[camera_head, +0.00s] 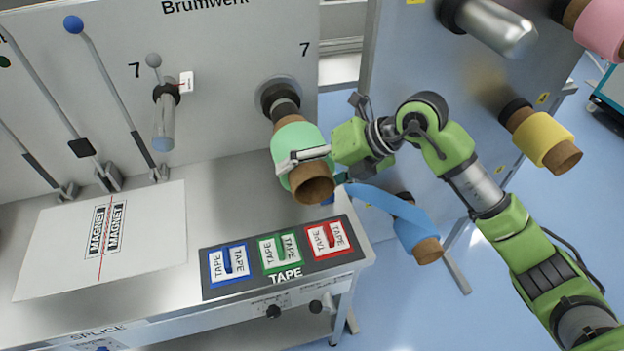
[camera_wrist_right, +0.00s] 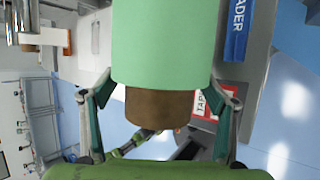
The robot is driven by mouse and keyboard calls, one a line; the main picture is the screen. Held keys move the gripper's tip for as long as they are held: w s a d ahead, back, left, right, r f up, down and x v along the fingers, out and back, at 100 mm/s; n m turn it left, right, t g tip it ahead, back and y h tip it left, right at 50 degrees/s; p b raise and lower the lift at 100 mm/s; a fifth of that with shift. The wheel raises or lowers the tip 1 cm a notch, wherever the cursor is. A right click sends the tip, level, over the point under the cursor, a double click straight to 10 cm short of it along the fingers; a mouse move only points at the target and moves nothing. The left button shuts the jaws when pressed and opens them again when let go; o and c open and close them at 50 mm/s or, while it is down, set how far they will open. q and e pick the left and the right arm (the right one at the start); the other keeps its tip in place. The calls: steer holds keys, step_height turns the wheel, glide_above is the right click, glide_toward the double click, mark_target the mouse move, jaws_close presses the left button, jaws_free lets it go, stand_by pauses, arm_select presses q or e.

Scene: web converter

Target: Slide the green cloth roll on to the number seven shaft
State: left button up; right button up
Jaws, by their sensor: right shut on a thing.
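The green cloth roll (camera_head: 296,139), a pale green sleeve on a brown core, is held by my right gripper (camera_head: 306,158) in front of the upright panel. The core's open near end faces the head camera. Its far end lines up with the dark-collared shaft (camera_head: 281,95) beside the right-hand printed 7. The shaft's tip is hidden; I cannot tell how much of it is inside the core. In the right wrist view the green roll (camera_wrist_right: 160,45) fills the top middle, with a finger on each side. My left gripper is out of view.
A smaller shaft (camera_head: 164,125) with a ball-topped lever is by the left 7. The bench has a magnet plate (camera_head: 60,245) and a tape tray (camera_head: 325,268). Right of the gap, a panel carries yellow (camera_head: 541,137), pink (camera_head: 600,25) and blue (camera_head: 413,232) rolls.

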steer(key=shift+w+a, duration=0.25)
steer(key=shift+w, duration=0.4)
steer(key=shift+w+a+b, duration=0.25)
steer(key=shift+w, duration=0.55)
steer(key=shift+w+a+b, duration=0.25)
steer(key=shift+w, duration=0.55)
steer(key=shift+w+a+b, duration=0.25)
steer(key=shift+w, duration=0.55)
steer(key=shift+w+a+r+b, duration=0.1)
steer(key=shift+w+a+b, duration=0.2)
steer(key=shift+w, duration=0.5)
steer(key=shift+w+a+b, duration=0.15)
steer(key=shift+w+a, duration=0.1)
steer(key=shift+w, duration=0.5)
steer(key=o, duration=1.6)
steer(key=shift+s, duration=0.1)
steer(key=shift+d, duration=0.1)
